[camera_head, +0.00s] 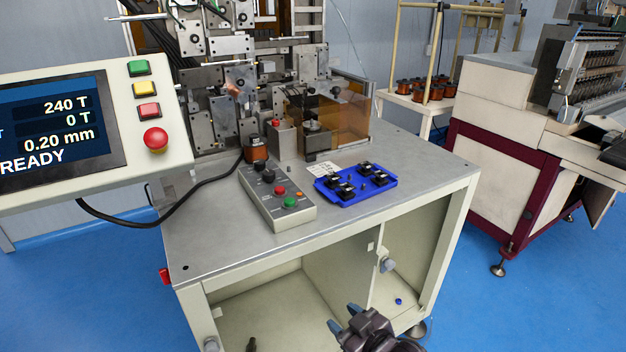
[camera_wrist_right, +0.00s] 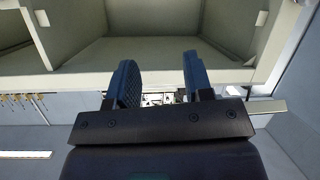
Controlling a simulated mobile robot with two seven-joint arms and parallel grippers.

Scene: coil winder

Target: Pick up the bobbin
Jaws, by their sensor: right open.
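Several black bobbins (camera_head: 345,190) stand in a blue tray (camera_head: 370,194) on the grey machine table; which one the task means cannot be told. My right gripper (camera_head: 344,318) is at the bottom of the head view, in front of the table and lower in the picture than the tray. Its two blue-grey fingers are apart with nothing between them. The wrist view shows the same open fingers (camera_wrist_right: 160,80) facing the table's open cabinet; no bobbin can be made out there. My left gripper is not in view.
A control box (camera_head: 276,197) with buttons stands left of the tray, and the winding machine (camera_head: 310,110) rises behind. A screen panel (camera_head: 90,130) juts in at left. The table top (camera_head: 430,170) right of the tray is clear. Its front edge (camera_head: 330,240) lies between gripper and tray.

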